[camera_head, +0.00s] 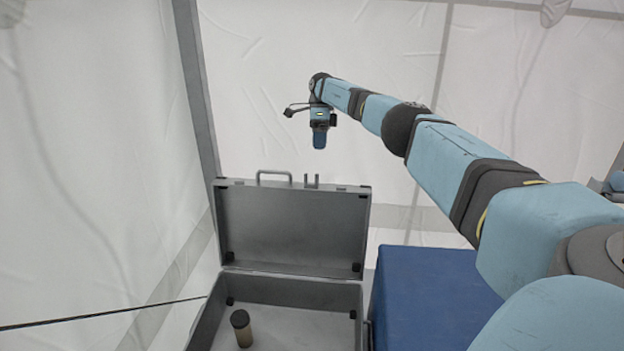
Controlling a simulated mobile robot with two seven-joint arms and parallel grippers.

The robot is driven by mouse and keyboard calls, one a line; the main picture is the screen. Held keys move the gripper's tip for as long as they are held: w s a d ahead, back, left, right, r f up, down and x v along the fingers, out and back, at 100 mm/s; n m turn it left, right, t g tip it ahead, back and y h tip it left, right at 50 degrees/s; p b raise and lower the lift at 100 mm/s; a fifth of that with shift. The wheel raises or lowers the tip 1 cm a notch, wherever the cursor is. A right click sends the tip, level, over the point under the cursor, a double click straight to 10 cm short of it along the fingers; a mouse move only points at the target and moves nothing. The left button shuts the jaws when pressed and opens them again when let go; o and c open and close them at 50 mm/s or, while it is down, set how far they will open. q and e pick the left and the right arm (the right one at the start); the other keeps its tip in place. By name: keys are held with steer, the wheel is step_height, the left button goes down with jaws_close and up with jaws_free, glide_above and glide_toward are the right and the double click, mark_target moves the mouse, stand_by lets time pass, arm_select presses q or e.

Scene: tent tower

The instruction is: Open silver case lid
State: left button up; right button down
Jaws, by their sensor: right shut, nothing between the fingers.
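The silver case (213,313) stands at the lower middle of the head view with its lid (292,230) raised, close to upright. The lid's handle (274,174) and a latch (311,180) are on its top edge. My right gripper (320,140) is above the lid, pointing down, apart from it. It is shut and empty. A small cylinder with a dark top (241,328) stands inside the open case. My left gripper is not in view.
A blue box (432,298) stands to the right of the case, under my right arm. White tent walls (95,150) with a grey pole (195,85) are behind and to the left. A thin dark line (100,314) runs at the lower left.

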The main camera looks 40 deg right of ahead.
mark_target(316, 177)
steer(key=s+a+f, duration=0.1)
steer(key=f, duration=0.1)
steer(key=s+a+f, duration=0.1)
steer(key=a+f, duration=0.1)
steer(key=f, duration=0.1)
steer(key=s+a+f+p, duration=0.1)
steer(key=s+a+f, duration=0.1)
steer(key=shift+f, duration=0.2)
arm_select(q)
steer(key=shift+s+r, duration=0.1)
arm_select(e)
steer(key=shift+s+a, duration=0.45)
steer(key=shift+a, duration=0.1)
steer(key=shift+r, duration=0.1)
